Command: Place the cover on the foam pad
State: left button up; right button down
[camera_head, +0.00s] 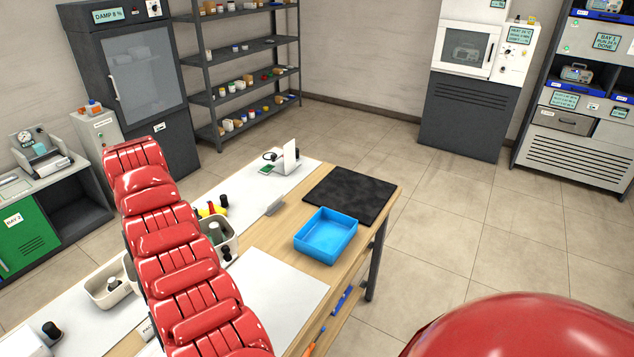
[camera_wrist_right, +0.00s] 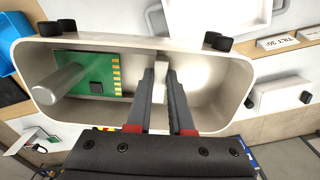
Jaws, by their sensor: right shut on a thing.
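The dark square pad (camera_head: 350,193), which looks like the foam pad, lies bare on the bench's far right corner. No separate cover can be picked out with certainty. My right gripper (camera_wrist_right: 160,78) reaches over the near rim of a cream open housing (camera_wrist_right: 236,88) and is shut on a pale narrow piece (camera_wrist_right: 160,72) inside it. I cannot tell whether this piece is part of the housing. The housing also holds a green circuit board (camera_wrist_right: 88,72) and a grey cylinder (camera_wrist_right: 60,85). My left gripper is out of view.
A blue tray (camera_head: 326,236) stands beside the pad. A cream bin (camera_head: 107,290) and a white upright stand (camera_head: 287,158) are on the bench. Dark knobs (camera_wrist_right: 221,43) surround the housing. My red arm hides part of the bench. The floor right of the bench is clear.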

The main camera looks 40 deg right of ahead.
aim_at(351, 192)
jog(key=i+l+z, duration=0.2)
jog(key=l, duration=0.3)
jog(key=i+l+z, duration=0.15)
jog(key=l, duration=0.35)
jog(key=i+l+z, duration=0.2)
jog(key=l, duration=0.25)
jog(key=i+l+z, duration=0.2)
jog(key=l, duration=0.25)
jog(key=i+l+z, duration=0.2)
jog(key=l, duration=0.2)
